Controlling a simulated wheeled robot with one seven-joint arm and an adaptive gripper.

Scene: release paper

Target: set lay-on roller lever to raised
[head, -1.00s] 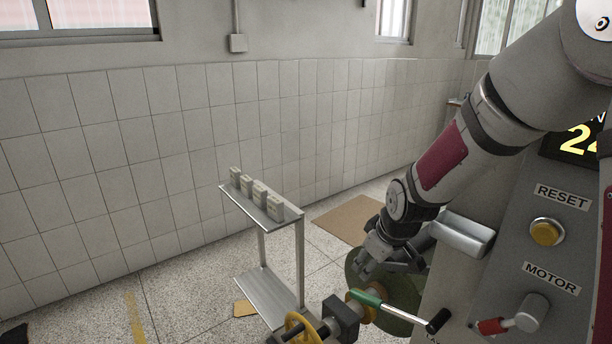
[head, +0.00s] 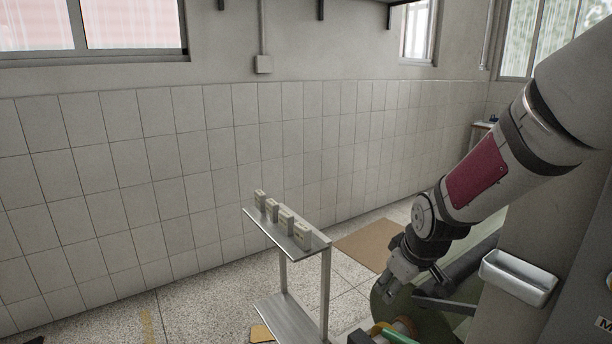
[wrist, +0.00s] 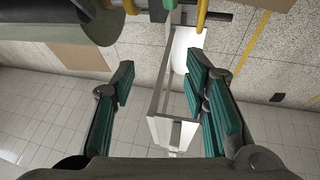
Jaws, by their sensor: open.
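The lay-on roller lever is mostly out of view. At the bottom edge of the head view a green and orange part (head: 398,335) shows, probably the base of the lever; its handle and position cannot be seen. My gripper (head: 388,290) is above and a little left of this part, pointing down beside a large green roll (head: 452,312). In the wrist view my gripper (wrist: 160,80) has its teal-padded fingers wide apart with nothing between them. A small green piece and yellow loop (wrist: 201,14) show at the top of that view, beyond the fingertips.
A metal stand (head: 290,238) with several small pale blocks on its top shelf stands left of my gripper. The machine's grey side with a silver handle (head: 518,278) is at the right. A brown mat (head: 375,245) lies on the floor behind. Open floor lies left of the stand.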

